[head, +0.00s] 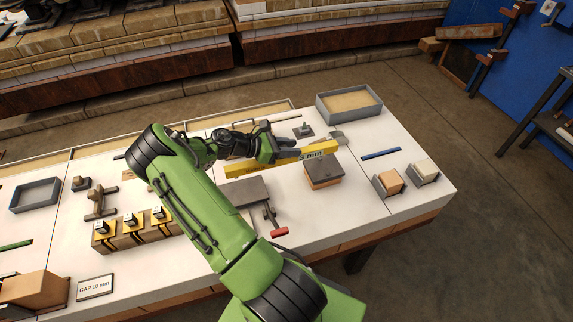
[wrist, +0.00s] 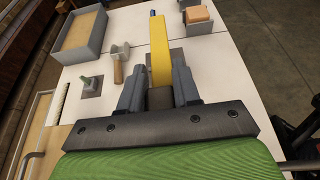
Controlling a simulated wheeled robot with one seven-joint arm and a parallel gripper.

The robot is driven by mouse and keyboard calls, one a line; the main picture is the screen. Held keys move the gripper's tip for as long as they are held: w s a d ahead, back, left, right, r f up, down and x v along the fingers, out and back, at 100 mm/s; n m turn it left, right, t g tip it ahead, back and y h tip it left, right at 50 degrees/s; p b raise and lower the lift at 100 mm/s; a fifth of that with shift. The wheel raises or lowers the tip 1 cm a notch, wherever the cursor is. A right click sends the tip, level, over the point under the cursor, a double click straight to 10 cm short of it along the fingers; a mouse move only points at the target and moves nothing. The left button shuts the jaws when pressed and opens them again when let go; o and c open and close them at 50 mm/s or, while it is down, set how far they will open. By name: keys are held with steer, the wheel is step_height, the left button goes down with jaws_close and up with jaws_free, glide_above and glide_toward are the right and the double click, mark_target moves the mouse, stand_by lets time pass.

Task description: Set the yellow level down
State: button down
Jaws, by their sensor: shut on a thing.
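The yellow level (head: 282,161) is a long bar with dark lettering, and my gripper (head: 290,154) is shut on it. In the head view it runs left to right above the white table, its right end over or in front of a grey-topped brown block (head: 323,171). In the wrist view the level (wrist: 160,55) points away between the two grey fingers (wrist: 159,88). A grey plate shows beneath it there. I cannot tell whether the level touches the block or hangs just above it.
A grey tray of sand (head: 348,102) stands at the back right. A blue strip (head: 381,154) and two blocks in grey holders (head: 391,181) lie to the right. A clamp with a red handle (head: 279,232) is in front. White table (head: 400,219) is bare at the front right.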

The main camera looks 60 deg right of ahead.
mark_target(289, 162)
step_height(289, 162, down, 6)
steer(key=shift+d+r+b, duration=0.1)
steer(key=shift+r+b, duration=0.1)
steer(key=shift+b, duration=0.15)
steer(key=shift+f+b, duration=0.3)
steer(key=shift+f, duration=0.25)
steer(key=c, duration=0.8)
jaws_free()
